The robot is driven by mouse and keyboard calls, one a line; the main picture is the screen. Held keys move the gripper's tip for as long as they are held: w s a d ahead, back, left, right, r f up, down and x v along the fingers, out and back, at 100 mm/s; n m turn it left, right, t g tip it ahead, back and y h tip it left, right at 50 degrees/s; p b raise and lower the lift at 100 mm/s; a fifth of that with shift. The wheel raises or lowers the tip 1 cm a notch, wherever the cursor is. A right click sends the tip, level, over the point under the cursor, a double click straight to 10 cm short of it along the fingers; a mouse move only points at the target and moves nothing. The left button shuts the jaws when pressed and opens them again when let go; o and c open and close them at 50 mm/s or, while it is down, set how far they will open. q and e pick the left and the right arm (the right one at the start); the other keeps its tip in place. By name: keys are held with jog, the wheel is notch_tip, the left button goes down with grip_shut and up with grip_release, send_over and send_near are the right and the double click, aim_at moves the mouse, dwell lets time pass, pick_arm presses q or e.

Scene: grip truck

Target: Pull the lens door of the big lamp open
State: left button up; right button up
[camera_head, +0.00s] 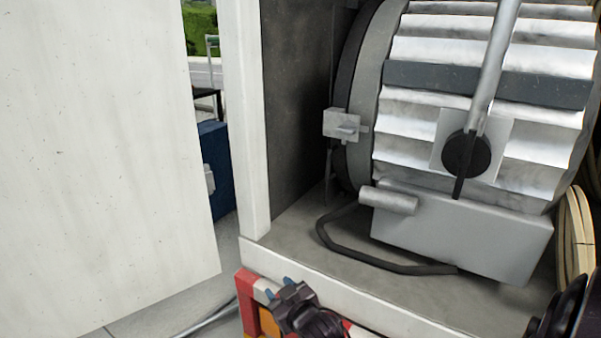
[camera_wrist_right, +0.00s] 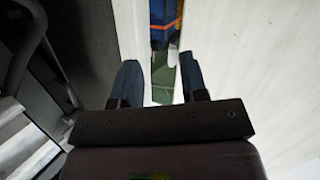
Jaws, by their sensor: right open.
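The big lamp (camera_head: 470,90) is a ribbed pale metal drum lying on its side in a truck compartment, with a bracket arm and dark knob on its near side. Its front faces left, edged by a grey and dark rim, with a small pale latch (camera_head: 342,124) on it. The lens itself is turned away and hidden. My right gripper (camera_head: 279,289) is low in front of the compartment sill, below and left of the lamp, apart from it. In the right wrist view its two blue fingers (camera_wrist_right: 160,80) are spread with nothing between them. My left gripper is not in view.
A white panel (camera_head: 110,150) fills the left. A white post (camera_head: 246,120) and pale sill (camera_head: 350,305) frame the compartment. A black cable (camera_head: 375,262) loops on its floor beside a grey box (camera_head: 460,228) under the lamp. A red-and-white object (camera_head: 249,300) is by the gripper.

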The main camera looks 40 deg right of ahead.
jog(key=w+d+r+m+h+b, duration=0.1)
jog(key=w+d+r+m+h, duration=0.15)
jog(key=w+d+r, duration=0.35)
jog(key=w+d+r+m+h+b, duration=0.1)
jog(key=w+d+r+m+h, duration=0.1)
jog(key=w+r+h, duration=0.45)
jog(key=s+d+r+m+g+h+b, duration=0.1)
jog(key=s+d+r+m+g+h, duration=0.3)
jog(key=d+m, duration=0.5)
notch_tip(320, 180, up, 2)
jog(key=shift+s+d+r+g, duration=0.1)
jog(key=shift+s+d+g, duration=0.3)
jog(key=shift+g, duration=0.8)
